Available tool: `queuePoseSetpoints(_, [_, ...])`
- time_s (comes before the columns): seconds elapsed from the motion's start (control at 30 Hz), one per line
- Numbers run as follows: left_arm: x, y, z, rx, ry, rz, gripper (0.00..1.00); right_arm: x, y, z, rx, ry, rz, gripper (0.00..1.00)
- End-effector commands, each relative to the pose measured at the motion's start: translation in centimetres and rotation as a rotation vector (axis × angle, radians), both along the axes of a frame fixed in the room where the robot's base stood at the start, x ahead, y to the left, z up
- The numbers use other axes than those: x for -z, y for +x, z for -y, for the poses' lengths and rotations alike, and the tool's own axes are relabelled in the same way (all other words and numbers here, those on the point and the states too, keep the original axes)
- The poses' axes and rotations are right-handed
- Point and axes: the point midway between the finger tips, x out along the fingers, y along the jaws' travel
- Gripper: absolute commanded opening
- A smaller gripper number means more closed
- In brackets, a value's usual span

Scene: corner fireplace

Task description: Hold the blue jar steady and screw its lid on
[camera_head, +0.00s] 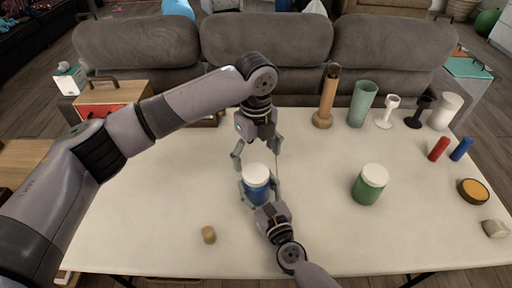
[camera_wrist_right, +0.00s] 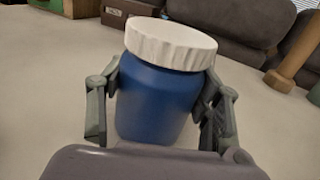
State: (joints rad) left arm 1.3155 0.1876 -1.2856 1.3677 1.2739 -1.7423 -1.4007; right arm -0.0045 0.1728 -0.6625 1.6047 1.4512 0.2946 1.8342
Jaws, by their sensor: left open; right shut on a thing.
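The blue jar (camera_head: 257,190) stands upright on the cream table in the head view, with its white lid (camera_head: 256,174) resting on top. In the right wrist view the jar (camera_wrist_right: 155,102) fills the middle, and the ribbed lid (camera_wrist_right: 171,43) sits over its mouth, looking slightly tilted. I cannot tell how tightly it is seated. My right gripper (camera_head: 260,197) is shut on the jar's body from the front; its fingers flank the jar in the wrist view (camera_wrist_right: 158,105). My left gripper (camera_head: 257,155) is open, fingers pointing down, just above and behind the lid, apart from it.
A green jar with a white lid (camera_head: 369,185) stands to the right. A cork (camera_head: 208,234) is at the front left. A tall wooden vase (camera_head: 325,100), a green cup (camera_head: 361,104) and candle holders line the back right. The table (camera_head: 150,200) is clear at left.

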Motion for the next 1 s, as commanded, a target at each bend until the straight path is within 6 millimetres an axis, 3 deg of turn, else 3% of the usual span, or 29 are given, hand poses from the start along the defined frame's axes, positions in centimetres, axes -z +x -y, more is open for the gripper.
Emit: queuePoseSetpoints(1.0, [-1.6,0.0,0.0,-1.939,0.001,-0.003,0.79,0.0,0.0,0.0,0.0,0.0,0.0,0.0])
